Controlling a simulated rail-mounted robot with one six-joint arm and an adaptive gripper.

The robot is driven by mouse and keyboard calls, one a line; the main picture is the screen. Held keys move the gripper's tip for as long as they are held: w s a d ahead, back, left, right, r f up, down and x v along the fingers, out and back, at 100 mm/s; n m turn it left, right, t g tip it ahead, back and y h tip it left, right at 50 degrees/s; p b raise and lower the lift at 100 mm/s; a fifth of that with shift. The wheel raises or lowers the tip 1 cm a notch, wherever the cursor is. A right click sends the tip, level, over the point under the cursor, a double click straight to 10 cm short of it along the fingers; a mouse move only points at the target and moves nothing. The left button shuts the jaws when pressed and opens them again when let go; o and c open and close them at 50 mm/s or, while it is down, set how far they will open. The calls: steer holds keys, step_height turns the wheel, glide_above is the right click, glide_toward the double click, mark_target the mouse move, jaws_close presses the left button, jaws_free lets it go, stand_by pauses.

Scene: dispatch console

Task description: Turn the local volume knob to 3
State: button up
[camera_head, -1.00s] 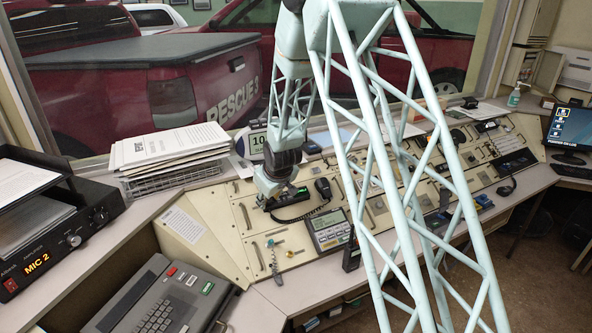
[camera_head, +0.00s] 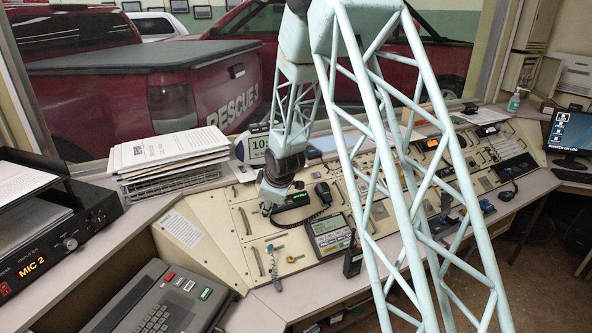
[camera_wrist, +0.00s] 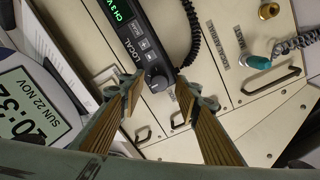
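The local volume knob (camera_wrist: 157,80) is a dark round knob on the end of a black radio unit (camera_wrist: 125,35) marked LOCAL, with a green lit display reading "CH 3 V" and a further character I cannot read. In the head view the radio (camera_head: 298,201) sits on the sloped beige console. My gripper (camera_wrist: 163,100) is open, its two ribbed brown fingers apart on either side of the knob in the wrist picture. It appears to be short of the knob, not touching it. In the head view my gripper (camera_head: 268,207) hangs at the radio's left end. The knob is too small to make out there.
A coiled cord (camera_wrist: 191,40) runs beside the radio. A clock display (camera_wrist: 28,110) stands close at the left of the wrist view. A drawer handle (camera_wrist: 272,80) and a teal-tipped connector (camera_wrist: 258,62) lie to the right. A paper stack (camera_head: 168,150) stands behind.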

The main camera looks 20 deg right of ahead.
steer(key=n, duration=0.3)
steer(key=shift+n, duration=0.3)
steer(key=shift+n+p, duration=0.8)
steer(key=shift+n, duration=1)
steer(key=shift+s+r, duration=0.15)
steer(key=s+d+r+m+p, duration=0.1)
steer(key=s+d+r+m, duration=0.1)
steer(key=s+r, duration=0.7)
steer(key=s+d+r+m+h+p, duration=0.1)
steer(key=s+d+r+m, duration=0.1)
steer(key=s+r, duration=0.8)
steer(key=shift+r+m+p, duration=0.35)
steer(key=shift+r+m, duration=0.35)
steer(key=shift+r, duration=1.6)
steer(key=shift+s, duration=0.1)
